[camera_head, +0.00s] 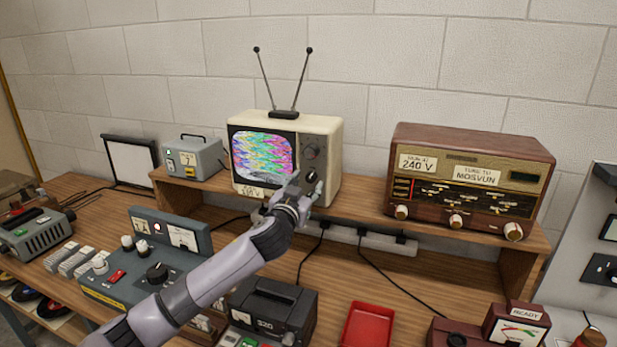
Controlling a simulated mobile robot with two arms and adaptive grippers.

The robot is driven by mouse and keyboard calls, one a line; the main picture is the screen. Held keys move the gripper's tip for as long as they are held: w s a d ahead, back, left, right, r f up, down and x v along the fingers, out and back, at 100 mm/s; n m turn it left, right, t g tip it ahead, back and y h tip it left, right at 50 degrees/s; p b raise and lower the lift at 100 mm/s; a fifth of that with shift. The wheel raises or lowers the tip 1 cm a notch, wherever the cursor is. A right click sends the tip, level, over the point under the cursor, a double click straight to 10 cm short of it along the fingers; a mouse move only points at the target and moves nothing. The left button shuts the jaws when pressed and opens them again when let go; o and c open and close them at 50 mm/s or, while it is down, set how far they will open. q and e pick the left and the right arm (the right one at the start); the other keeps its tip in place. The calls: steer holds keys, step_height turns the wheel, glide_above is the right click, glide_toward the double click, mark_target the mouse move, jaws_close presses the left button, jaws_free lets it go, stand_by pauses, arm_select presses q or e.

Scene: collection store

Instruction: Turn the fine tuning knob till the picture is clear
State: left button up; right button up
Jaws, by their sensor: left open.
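A small cream television (334,140) with two rabbit-ear antennas stands on the raised wooden shelf. Its screen (262,155) shows wavy bands of pink, green and blue, with no clear picture. A knob (311,151) sits high on its dark right-hand panel. A lower dark knob (311,175) shows just by my fingertips; I cannot read which one is fine tuning. My left gripper (305,185) is open in front of the lower panel, its fingers around or close before the lower knob. Contact cannot be told. My right gripper is not in view.
A brown radio (472,180) stands right of the television, a grey meter box (195,157) left. Below are a blue-grey control unit (130,290), a dark device (271,305) and a red tray (368,327). Black cables hang under the shelf.

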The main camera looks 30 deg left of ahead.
mark_target(311, 178)
arm_select(q)
steer(key=shift+x, duration=1.2)
jaws_close()
